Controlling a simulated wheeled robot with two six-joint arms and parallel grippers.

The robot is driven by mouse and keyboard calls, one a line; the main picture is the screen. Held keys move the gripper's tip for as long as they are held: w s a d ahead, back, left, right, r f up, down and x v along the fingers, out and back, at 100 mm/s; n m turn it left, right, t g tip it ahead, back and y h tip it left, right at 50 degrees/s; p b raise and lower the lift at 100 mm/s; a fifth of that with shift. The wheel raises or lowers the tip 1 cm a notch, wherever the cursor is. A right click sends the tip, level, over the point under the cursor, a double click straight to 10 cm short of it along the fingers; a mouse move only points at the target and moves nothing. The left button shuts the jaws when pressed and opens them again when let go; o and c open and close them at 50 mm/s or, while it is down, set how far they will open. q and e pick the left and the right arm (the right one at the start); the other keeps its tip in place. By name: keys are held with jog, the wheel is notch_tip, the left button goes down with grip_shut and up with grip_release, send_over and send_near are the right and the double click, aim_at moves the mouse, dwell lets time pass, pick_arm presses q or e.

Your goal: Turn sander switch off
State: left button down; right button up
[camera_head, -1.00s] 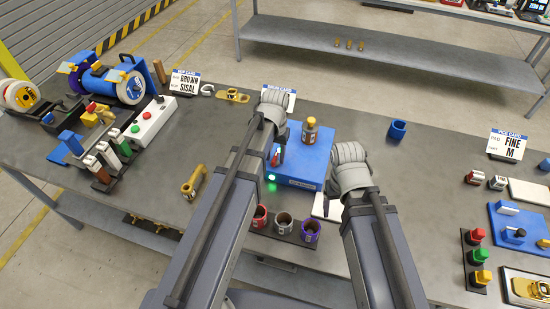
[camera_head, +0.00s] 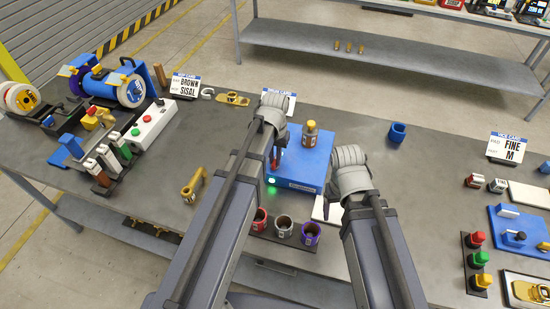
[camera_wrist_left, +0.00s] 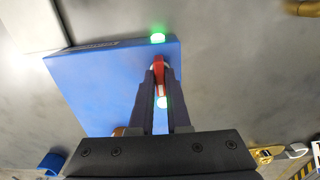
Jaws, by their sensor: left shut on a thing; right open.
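A blue box (camera_head: 303,166) stands on the grey bench, with a glowing green light (camera_head: 272,180) at its near left corner. A red switch lever (camera_wrist_left: 158,75) stands on the box; in the wrist view its red tip shows between the fingers of my left gripper (camera_wrist_left: 159,78). My left gripper also shows in the head view (camera_head: 275,158), reaching down over the box's left side, and is shut on the lever. A second pale green glow shows lower between the fingers. My right gripper (camera_head: 326,207) is open and empty, to the right of the box's near edge.
A brown bottle with a yellow cap (camera_head: 310,134) stands on the box. Several cups (camera_head: 284,227) stand in a row in front. A blue ring (camera_head: 397,132) lies right of the box. A brass handle (camera_head: 193,186) lies to the left. Bench space between box and ring is clear.

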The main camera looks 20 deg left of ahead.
pick_arm(q)
jog(key=m, duration=0.4)
jog(key=shift+m, duration=0.4)
jog(key=m, duration=0.4)
jog(key=shift+m, duration=0.3)
jog(key=m, duration=0.4)
jog(key=shift+m, duration=2.3)
jog(key=c, duration=0.9)
grip_release()
